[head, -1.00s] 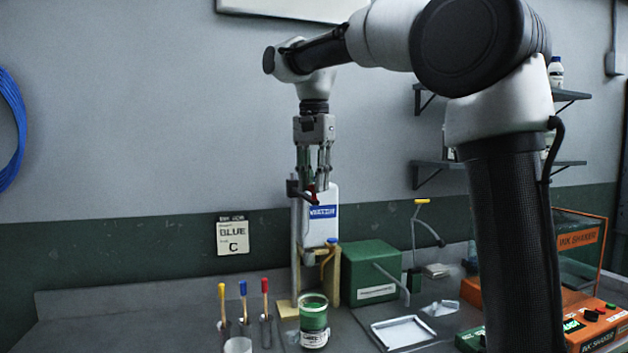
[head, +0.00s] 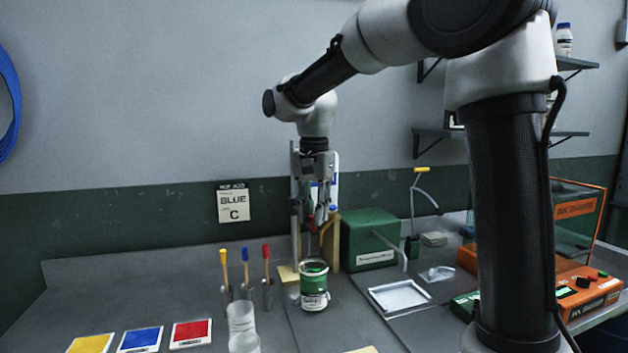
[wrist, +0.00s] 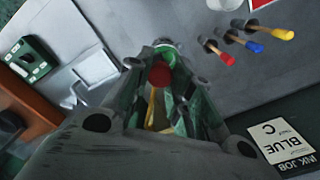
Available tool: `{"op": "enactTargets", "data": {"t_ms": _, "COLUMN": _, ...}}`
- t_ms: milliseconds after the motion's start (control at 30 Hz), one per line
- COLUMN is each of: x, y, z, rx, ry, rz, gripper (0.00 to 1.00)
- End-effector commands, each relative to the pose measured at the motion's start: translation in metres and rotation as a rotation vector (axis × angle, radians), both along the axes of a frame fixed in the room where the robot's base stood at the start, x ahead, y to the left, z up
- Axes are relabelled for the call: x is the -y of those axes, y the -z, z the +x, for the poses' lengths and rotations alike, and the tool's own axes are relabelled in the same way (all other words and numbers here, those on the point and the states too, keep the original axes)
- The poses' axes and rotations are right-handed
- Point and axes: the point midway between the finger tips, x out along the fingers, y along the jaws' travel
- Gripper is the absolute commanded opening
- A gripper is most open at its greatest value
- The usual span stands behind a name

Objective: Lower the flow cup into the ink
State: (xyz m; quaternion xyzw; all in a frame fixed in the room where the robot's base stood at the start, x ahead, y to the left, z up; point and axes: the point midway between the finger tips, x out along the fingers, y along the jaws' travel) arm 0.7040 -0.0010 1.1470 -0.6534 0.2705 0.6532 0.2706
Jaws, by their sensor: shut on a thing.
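The ink jar (head: 314,288), a glass jar of green ink with a white label, stands upright on the bench. My gripper (head: 311,214) points straight down above it, shut on a red-topped piece (head: 311,225), which I take as the flow cup's handle. In the wrist view, this red top (wrist: 160,75) sits between the fingers of my gripper (wrist: 162,72). The cup's body is too small and hidden to tell clearly. I cannot tell whether any of it is inside the jar.
A stand with a metal post (head: 295,230) is close behind my gripper. A green box (head: 368,240) is right of the jar. Brushes with yellow, blue and red handles (head: 244,272) stand left. A white tray (head: 400,296) lies to the right. Colour cards (head: 140,339) lie front left.

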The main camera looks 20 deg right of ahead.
Motion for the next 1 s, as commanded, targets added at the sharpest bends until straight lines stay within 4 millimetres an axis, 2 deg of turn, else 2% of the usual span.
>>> {"op": "enactTargets", "data": {"t_ms": 100, "x": 0.000, "y": 0.025, "z": -0.001, "rx": -0.004, "ry": 0.000, "rz": -0.001, "gripper": 0.00}}
{"op": "enactTargets", "data": {"t_ms": 300, "x": 0.000, "y": 0.049, "z": -0.001, "rx": -0.004, "ry": 0.000, "rz": -0.001, "gripper": 0.00}}
{"op": "enactTargets", "data": {"t_ms": 767, "x": 0.000, "y": 0.058, "z": -0.001, "rx": -0.006, "ry": 0.001, "rz": 0.000, "gripper": 0.00}}
{"op": "enactTargets", "data": {"t_ms": 800, "x": 0.000, "y": 0.058, "z": -0.001, "rx": -0.006, "ry": 0.001, "rz": -0.001, "gripper": 0.30}}
{"op": "enactTargets", "data": {"t_ms": 900, "x": 0.000, "y": 0.057, "z": -0.001, "rx": -0.005, "ry": 0.000, "rz": -0.001, "gripper": 0.46}}
{"op": "enactTargets", "data": {"t_ms": 1000, "x": 0.000, "y": 0.056, "z": 0.000, "rx": -0.004, "ry": 0.000, "rz": -0.001, "gripper": 0.46}}
